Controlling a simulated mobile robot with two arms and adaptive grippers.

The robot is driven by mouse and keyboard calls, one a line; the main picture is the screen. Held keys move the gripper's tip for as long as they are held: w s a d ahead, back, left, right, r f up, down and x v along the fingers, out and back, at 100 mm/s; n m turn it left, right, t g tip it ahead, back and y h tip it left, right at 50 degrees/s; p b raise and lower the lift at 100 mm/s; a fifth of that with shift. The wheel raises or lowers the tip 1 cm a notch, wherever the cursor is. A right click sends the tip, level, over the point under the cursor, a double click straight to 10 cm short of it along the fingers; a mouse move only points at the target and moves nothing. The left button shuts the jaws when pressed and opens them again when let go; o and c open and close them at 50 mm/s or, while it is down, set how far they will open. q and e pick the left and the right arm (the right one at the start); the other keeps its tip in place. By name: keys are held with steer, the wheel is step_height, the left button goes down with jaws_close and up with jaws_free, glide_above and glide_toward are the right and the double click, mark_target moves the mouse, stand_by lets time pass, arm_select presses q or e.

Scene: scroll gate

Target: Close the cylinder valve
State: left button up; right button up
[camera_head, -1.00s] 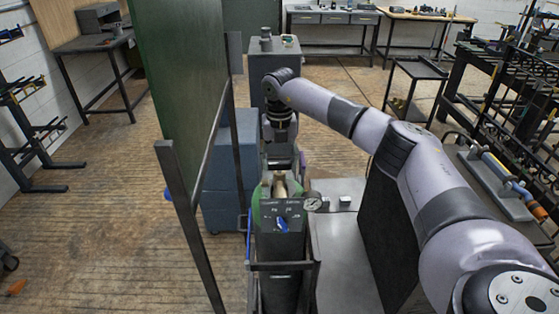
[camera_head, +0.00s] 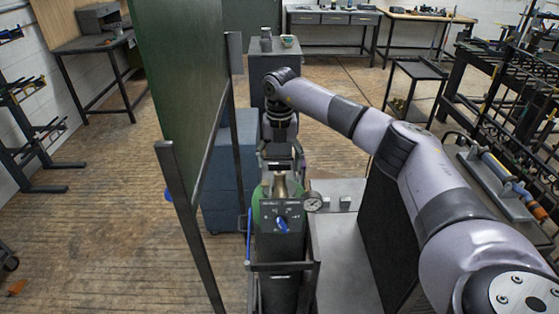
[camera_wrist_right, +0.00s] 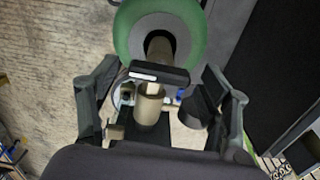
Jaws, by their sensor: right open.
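A green gas cylinder (camera_head: 258,212) stands behind a dark control box, with a brass valve (camera_head: 281,187) on top. In the right wrist view the cylinder's green shoulder (camera_wrist_right: 128,25) and the brass valve (camera_wrist_right: 150,108) show, with a dark bar (camera_wrist_right: 160,75) across just beyond the valve. My right gripper (camera_head: 283,166) is just above and behind the valve, open; in its wrist view the fingers (camera_wrist_right: 160,88) stand apart on either side of the valve, not visibly gripping it. The valve's handwheel is not clearly seen. My left gripper is not in view.
A green panel (camera_head: 180,80) on a metal frame stands close on the left. A grey table (camera_head: 338,250) lies to the right. Open wooden floor (camera_head: 110,230) is at the left.

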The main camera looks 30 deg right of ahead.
step_height(320, 180, up, 12)
stand_by(0.7)
